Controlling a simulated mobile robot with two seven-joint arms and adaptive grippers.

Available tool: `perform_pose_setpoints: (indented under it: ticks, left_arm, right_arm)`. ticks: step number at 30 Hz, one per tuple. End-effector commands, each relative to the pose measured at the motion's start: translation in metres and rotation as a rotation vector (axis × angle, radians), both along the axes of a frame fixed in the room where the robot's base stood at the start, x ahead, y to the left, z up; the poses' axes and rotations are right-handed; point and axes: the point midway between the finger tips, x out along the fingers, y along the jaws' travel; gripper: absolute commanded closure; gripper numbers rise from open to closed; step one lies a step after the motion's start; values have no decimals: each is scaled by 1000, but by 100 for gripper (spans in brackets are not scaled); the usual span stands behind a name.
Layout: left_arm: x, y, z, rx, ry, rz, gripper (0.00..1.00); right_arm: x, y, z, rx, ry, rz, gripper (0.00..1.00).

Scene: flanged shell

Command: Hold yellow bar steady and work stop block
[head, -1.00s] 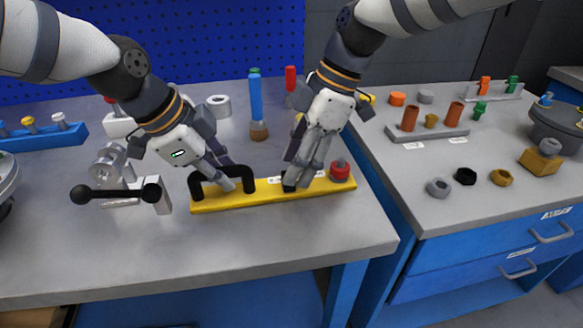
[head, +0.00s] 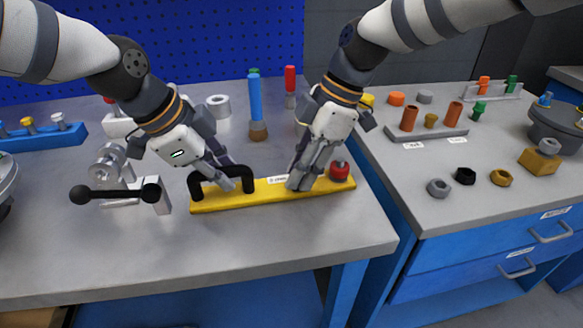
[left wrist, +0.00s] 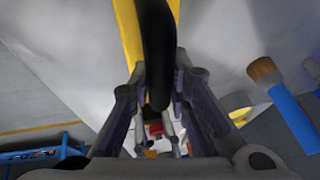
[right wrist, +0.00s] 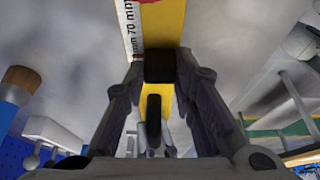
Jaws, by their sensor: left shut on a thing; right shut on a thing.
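The yellow bar (head: 235,200) lies on the grey bench, with a black arched handle (head: 208,174) at its left end and a red knob (head: 340,170) at its right end. My left gripper (head: 238,178) is shut on the handle, which also runs between its fingers in the left wrist view (left wrist: 157,50). My right gripper (head: 300,182) is on the bar, left of the red knob. In the right wrist view it is shut on the black stop block (right wrist: 159,65), beside a printed millimetre scale (right wrist: 132,30). In the head view the fingers hide the block.
A clamp-like fixture with a black-knobbed bar (head: 115,194) stands left of the yellow bar. A blue-handled brush (head: 256,105) stands behind it. The bench front (head: 270,240) is clear. The right-hand bench holds several loose nuts (head: 465,176) and a grey peg rack (head: 425,133).

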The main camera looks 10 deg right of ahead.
Motion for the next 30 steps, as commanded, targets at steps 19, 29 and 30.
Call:
perform_pose_setpoints:
  ticks: [19,29,30]
  left_arm:
    - [-1,0,-2,2,4,-2,100]
    - [-1,1,-2,3,5,-3,100]
    - [-1,1,-2,3,5,-3,100]
  right_arm:
    - [1,-5,0,0,-1,-2,55]
    - [2,-31,65,2,-7,-3,55]
    - [2,-35,74,2,-6,-4,55]
